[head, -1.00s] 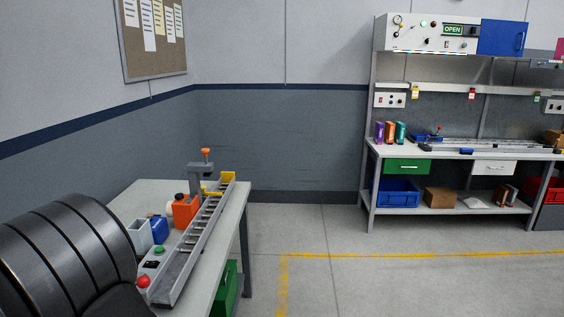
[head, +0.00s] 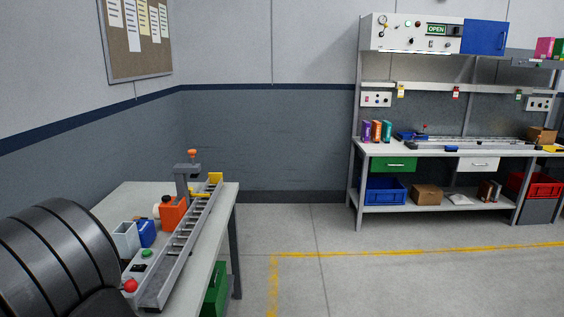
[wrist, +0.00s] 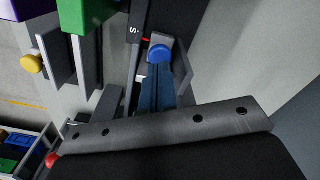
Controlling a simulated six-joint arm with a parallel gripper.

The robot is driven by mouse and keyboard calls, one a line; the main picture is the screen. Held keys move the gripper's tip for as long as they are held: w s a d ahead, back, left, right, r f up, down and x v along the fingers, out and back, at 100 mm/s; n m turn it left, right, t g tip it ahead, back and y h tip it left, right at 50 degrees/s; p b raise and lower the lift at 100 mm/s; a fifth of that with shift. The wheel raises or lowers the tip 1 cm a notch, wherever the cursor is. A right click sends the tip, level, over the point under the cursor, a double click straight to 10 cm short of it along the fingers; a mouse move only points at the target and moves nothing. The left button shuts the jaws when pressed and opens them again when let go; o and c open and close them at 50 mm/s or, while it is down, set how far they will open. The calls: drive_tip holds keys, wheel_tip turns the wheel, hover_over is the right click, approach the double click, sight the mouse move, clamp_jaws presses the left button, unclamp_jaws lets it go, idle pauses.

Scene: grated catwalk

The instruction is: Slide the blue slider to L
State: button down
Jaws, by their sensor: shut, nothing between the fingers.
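In the wrist view a round blue slider knob (wrist: 160,53) sits on a pale block beside a dark plate. The letter S (wrist: 133,30) shows on that plate, with a small red mark near the knob. No letter L is readable. My gripper (wrist: 156,75) is shut and empty, its dark bluish fingers close together just below the knob in the picture. I cannot tell whether they touch it. In the head view my gripper is not visible, and I cannot make out the blue slider.
The wrist view also shows a yellow knob (wrist: 32,63), a green block (wrist: 85,15) and a purple block (wrist: 33,9) at upper left. The head view shows a near bench with a ribbed conveyor (head: 183,243) and a far workbench (head: 480,150). The floor between is clear.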

drive_tip(key=shift+f, duration=1.1)
idle(0.6)
drive_tip(key=shift+s, duration=2.6)
drive_tip(key=shift+r, duration=0.15)
idle(0.4)
drive_tip(key=shift+r, duration=2.85)
wheel_tip(320, 180, down, 6)
drive_tip(key=shift+w, duration=0.3)
drive_tip(key=shift+r, duration=0.1)
